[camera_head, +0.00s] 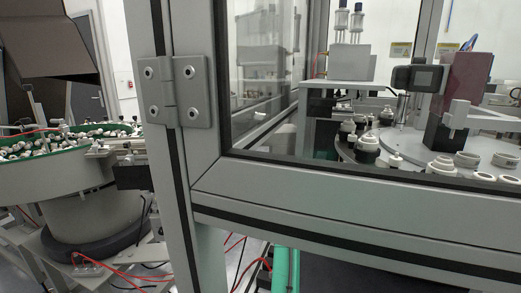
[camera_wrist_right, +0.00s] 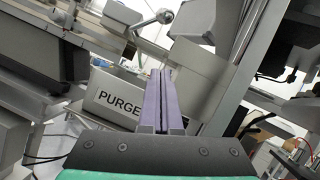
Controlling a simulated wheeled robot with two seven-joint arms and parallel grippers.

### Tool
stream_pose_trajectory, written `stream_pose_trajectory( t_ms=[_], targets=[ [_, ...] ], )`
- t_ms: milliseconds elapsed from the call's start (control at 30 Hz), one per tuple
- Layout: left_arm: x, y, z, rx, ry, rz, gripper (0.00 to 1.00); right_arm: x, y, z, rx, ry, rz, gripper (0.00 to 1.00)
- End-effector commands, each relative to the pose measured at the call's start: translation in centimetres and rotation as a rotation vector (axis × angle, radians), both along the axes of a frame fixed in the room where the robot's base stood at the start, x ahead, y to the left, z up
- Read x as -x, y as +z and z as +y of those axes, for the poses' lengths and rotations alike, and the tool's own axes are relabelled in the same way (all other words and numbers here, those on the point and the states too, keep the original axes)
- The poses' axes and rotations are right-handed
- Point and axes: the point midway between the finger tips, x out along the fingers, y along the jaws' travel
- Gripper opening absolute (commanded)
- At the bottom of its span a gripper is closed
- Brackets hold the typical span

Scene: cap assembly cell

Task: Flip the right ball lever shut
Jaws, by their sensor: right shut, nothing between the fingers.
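My right gripper (camera_wrist_right: 161,73) shows in the right wrist view. Its two purple fingers are pressed together with nothing between them. A metal lever with a round ball end (camera_wrist_right: 165,17) is at the top of that view, just beyond and above the fingertips. The fingers look apart from the ball, though the depth gap is hard to judge. I cannot tell for certain whether this is the right ball lever or how far it is turned. In the head view I make out no ball lever and neither gripper.
A grey bin marked PURGE (camera_wrist_right: 108,97) lies behind the fingers. A metal post (camera_wrist_right: 243,45) stands to their right. In the head view, a grey cell frame (camera_head: 200,210) with a glass panel encloses a turntable (camera_head: 408,150). A green-rimmed feeder bowl (camera_head: 40,180) stands at left.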

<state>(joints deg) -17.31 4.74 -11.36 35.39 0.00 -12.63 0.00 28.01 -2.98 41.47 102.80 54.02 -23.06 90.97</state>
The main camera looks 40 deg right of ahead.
Motion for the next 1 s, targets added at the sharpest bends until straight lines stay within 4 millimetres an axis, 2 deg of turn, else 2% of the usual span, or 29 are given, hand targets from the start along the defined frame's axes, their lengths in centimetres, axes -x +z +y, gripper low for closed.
stream_pose_trajectory(
  t_ms=[200, 233, 300, 433, 1000],
  targets=[
    [-0.4, 0.6, -0.1, 0.001, 0.000, -0.007, 0.67, -4.0, 2.1, -1.9, 0.001, 0.000, -0.001, 0.00],
    [-0.4, 1.3, -0.1, 0.002, 0.000, -0.007, 0.67, -4.2, 3.0, -1.8, -0.001, 0.001, -0.003, 0.00],
    [-0.4, 2.6, -0.2, 0.003, 0.000, -0.008, 0.67, -4.1, 4.5, -1.1, -0.001, 0.001, -0.003, 0.00],
    [-0.5, 3.4, -0.3, 0.005, 0.000, -0.008, 0.67, -4.1, 5.5, -0.5, -0.001, 0.000, -0.002, 0.00],
    [-0.4, 3.2, -0.4, 0.005, -0.001, -0.006, 0.67, -4.5, 5.6, -0.3, 0.015, 0.000, 0.009, 0.00]
  ],
)
